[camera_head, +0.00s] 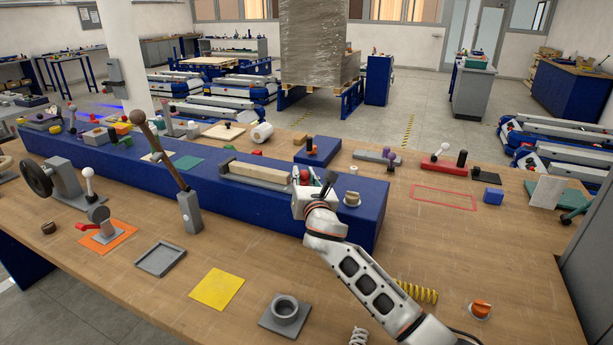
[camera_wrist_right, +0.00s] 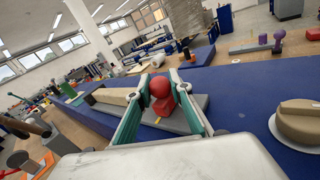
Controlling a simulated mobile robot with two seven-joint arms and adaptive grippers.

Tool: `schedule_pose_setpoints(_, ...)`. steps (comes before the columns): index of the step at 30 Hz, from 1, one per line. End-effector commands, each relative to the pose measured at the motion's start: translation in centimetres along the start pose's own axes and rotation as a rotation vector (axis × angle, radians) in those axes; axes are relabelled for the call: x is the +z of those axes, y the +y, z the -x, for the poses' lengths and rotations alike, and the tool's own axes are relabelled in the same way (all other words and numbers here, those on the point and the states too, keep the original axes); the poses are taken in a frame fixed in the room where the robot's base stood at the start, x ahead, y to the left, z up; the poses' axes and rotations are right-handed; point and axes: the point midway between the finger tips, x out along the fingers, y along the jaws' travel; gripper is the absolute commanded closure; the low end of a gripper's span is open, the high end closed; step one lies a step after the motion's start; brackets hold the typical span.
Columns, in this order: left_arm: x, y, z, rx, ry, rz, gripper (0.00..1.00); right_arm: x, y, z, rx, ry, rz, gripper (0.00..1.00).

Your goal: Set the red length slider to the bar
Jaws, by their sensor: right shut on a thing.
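The red length slider, a red block with a red ball knob, shows in the right wrist view (camera_wrist_right: 161,88) and in the head view (camera_head: 304,175). It sits on a grey rail base (camera_wrist_right: 197,104) on the blue raised block. My right gripper (camera_wrist_right: 161,98) has its two green-edged fingers on either side of the slider and is shut on it. The pale wooden bar (camera_head: 258,172) lies along the same base, left of the slider. Whether slider and bar touch is hidden by a finger. A yellow mark (camera_wrist_right: 157,121) shows on the base near the slider. My left gripper is not in view.
The long blue block (camera_head: 340,215) runs across the workbench. A round beige knob (camera_head: 352,198) stands right of my gripper. A brown-handled lever (camera_head: 165,155) rises left of the bar. A red outlined rectangle (camera_head: 444,197) on the right is empty.

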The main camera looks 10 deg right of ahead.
Motion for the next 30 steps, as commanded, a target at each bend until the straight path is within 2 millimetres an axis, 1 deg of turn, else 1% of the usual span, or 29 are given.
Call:
schedule_pose_setpoints(1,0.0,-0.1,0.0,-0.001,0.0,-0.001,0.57,-0.1,-0.1,0.0,-0.001,0.002,0.003,1.0)
schedule_pose_setpoints(2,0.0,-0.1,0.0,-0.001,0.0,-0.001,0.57,-0.1,-0.1,0.0,-0.001,0.002,0.002,0.77)
schedule_pose_setpoints(3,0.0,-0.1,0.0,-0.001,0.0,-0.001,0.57,-0.1,-0.1,0.0,-0.001,0.001,0.002,0.67)
schedule_pose_setpoints(4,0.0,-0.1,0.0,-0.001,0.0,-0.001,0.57,-0.1,-0.1,0.0,-0.001,0.001,0.002,0.62)
schedule_pose_setpoints(13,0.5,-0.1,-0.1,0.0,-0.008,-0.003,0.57,0.0,0.0,0.0,0.001,0.0,0.001,0.62)
schedule_pose_setpoints(17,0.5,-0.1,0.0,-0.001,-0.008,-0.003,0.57,0.7,0.1,0.0,0.001,-0.002,0.0,0.62)
schedule_pose_setpoints(20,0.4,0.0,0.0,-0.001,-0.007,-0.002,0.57,2.1,0.4,0.0,0.001,-0.005,0.0,0.62)
schedule_pose_setpoints(27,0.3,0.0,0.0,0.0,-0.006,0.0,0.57,6.5,1.3,0.0,0.002,-0.004,0.0,0.62)
schedule_pose_setpoints(30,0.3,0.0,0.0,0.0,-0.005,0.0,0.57,7.9,1.6,0.0,0.001,-0.002,0.001,0.62)
